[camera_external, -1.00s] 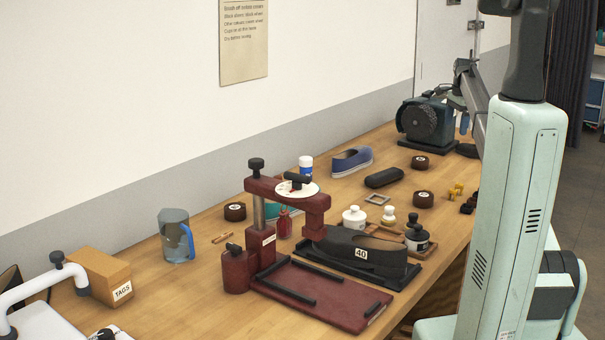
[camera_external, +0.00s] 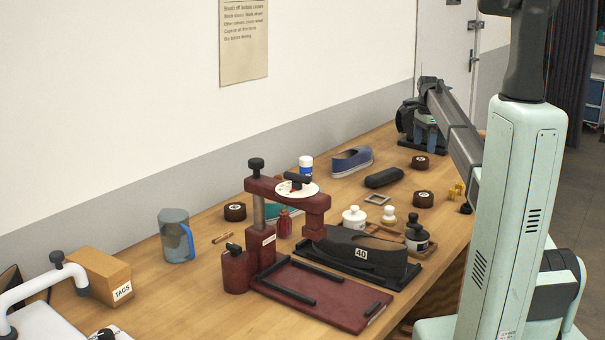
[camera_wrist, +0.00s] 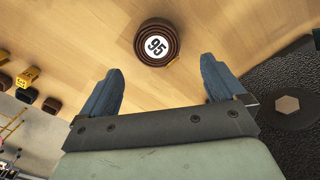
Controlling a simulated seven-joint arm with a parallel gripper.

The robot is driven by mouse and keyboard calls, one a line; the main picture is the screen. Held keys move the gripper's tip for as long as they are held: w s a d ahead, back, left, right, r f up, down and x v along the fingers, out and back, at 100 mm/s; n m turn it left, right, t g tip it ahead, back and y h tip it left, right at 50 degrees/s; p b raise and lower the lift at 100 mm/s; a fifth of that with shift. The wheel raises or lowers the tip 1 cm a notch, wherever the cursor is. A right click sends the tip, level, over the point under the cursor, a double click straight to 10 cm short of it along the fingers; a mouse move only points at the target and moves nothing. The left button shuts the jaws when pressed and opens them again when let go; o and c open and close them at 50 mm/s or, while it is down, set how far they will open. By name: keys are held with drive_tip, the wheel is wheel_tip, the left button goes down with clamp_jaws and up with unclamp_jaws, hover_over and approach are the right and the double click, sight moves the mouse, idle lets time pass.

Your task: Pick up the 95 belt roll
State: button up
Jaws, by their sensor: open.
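The 95 belt roll (camera_wrist: 157,43), a dark brown coil with a white disc marked 95, lies flat on the wooden bench in the wrist view. It is ahead of my gripper (camera_wrist: 159,73), roughly centred between the two blue fingers and apart from them. My gripper is open and empty. In the external view my gripper (camera_external: 426,147) is at the far end of the bench, in front of the grinder. The dark roll (camera_external: 420,162) just below it appears to be the same one, though its number is too small to read there.
The grinder (camera_external: 407,117) stands close behind my gripper; its dark wheel (camera_wrist: 285,75) fills the right of the wrist view. Yellow blocks (camera_wrist: 28,77) are at left.

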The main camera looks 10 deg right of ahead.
sight(431, 158)
drive_tip(key=shift+s+a+f, duration=0.1)
drive_tip(key=shift+a+f, duration=0.1)
drive_tip(key=shift+f, duration=0.9)
drive_tip(key=shift+s+a+f, duration=0.1)
drive_tip(key=shift+a+f, duration=0.05)
drive_tip(key=shift+f, duration=0.9)
drive_tip(key=shift+a+f, duration=0.2)
drive_tip(key=shift+f, duration=0.9)
drive_tip(key=c, duration=1.2)
